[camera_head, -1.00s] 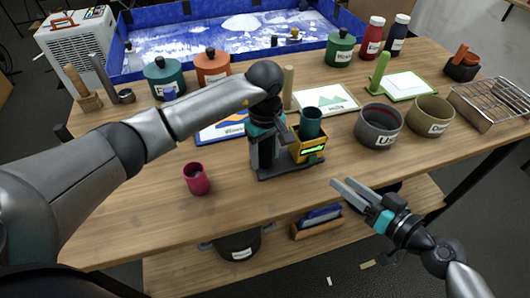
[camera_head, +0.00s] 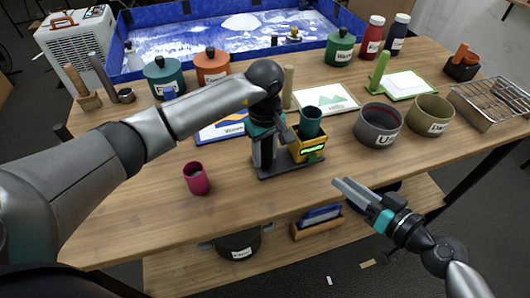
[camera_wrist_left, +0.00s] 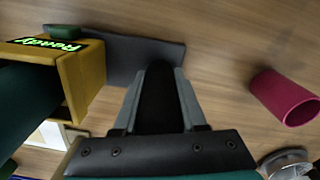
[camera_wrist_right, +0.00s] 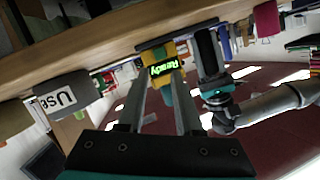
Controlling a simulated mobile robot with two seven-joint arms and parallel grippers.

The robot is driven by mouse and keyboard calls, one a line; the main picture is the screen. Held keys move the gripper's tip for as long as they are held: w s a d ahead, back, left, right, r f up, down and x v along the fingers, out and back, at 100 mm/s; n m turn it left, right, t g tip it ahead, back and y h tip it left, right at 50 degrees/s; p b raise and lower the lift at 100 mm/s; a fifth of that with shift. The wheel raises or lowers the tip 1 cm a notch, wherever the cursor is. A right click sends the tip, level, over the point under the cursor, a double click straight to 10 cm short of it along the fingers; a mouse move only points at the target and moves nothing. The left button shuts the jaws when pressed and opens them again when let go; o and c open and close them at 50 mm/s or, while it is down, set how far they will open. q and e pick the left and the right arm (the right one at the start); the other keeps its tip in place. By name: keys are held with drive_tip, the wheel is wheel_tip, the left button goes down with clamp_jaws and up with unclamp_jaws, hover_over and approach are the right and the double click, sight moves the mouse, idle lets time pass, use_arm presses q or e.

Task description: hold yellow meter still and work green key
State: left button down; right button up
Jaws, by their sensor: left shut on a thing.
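The yellow meter (camera_head: 309,157) stands on a dark base plate (camera_head: 285,171) near the table's front edge, with a dark green cup (camera_head: 311,122) in its top. Its lit display reads "Ready" in both wrist views. The green key (camera_wrist_left: 62,31) sits low at the meter's front, over the plate. My left gripper (camera_head: 265,160) is beside the meter, its fingers shut on the stand's dark upright post (camera_wrist_left: 159,95). My right gripper (camera_head: 339,184) is open and empty, in front of the meter and apart from it; the meter shows beyond its fingertips (camera_wrist_right: 158,78) in the right wrist view.
A magenta cup (camera_head: 196,179) stands left of the stand. A grey pot marked "Use" (camera_head: 378,130) and a tan bowl (camera_head: 430,116) stand to the right, with a wire rack (camera_head: 490,100) beyond. Lidded pots and a blue-walled tray (camera_head: 130,62) line the back.

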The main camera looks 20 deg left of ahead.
clamp_jaws()
idle(1.4)
